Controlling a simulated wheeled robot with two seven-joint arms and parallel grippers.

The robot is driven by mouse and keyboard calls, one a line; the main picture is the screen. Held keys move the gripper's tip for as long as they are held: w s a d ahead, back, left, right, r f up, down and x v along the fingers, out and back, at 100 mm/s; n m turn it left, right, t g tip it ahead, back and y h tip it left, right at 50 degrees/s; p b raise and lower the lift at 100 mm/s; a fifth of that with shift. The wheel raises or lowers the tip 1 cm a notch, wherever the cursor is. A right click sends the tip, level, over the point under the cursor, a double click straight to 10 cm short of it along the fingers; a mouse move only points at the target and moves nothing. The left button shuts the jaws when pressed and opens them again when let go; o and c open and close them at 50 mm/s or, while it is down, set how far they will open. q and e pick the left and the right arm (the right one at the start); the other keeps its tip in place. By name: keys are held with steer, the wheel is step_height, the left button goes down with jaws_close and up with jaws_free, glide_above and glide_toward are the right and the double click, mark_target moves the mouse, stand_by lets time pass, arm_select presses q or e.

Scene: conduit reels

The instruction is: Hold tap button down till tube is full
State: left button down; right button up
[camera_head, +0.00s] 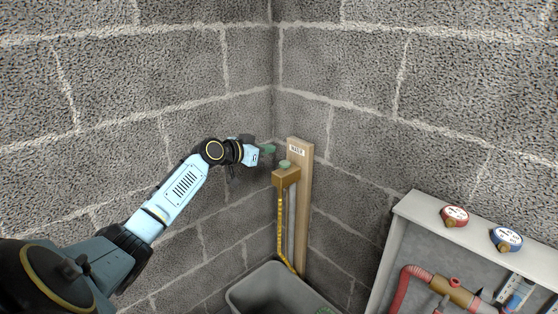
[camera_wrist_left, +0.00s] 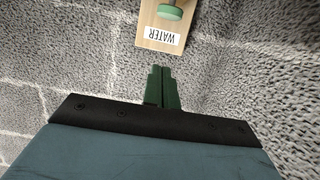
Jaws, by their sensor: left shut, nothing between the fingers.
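The tap is a brass-coloured block (camera_head: 286,178) with a round green button (camera_head: 284,164) on top, mounted on a wooden post (camera_head: 304,200) in the wall corner. The post carries a white WATER label, readable upside down in the left wrist view (camera_wrist_left: 161,36), where the green button (camera_wrist_left: 169,12) shows at the top edge. A yellow tube (camera_head: 281,225) runs down from the tap. My left gripper (camera_head: 269,149) is shut and empty, just left of and above the button, apart from it. Its green fingers (camera_wrist_left: 161,88) are together. My right gripper is not in view.
A grey tub (camera_head: 245,293) stands below the tap. At right, a pale open cabinet (camera_head: 400,222) has red (camera_head: 455,216) and blue (camera_head: 506,239) gauges on top and piping inside. Block walls stand close behind my gripper.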

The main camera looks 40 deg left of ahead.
arm_select(q)
glide_above(285, 164)
steer(key=s+a, duration=0.1)
steer(key=s, duration=0.1)
steer(key=shift+f, duration=0.6)
steer(key=shift+w+f+b, duration=0.2)
steer(key=shift+f+b, duration=0.15)
steer(key=shift+f, duration=0.9)
steer(key=shift+s+f, duration=0.1)
steer(key=shift+f, duration=0.7)
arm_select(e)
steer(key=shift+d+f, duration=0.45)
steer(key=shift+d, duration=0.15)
arm_select(q)
steer(key=shift+f, duration=0.1)
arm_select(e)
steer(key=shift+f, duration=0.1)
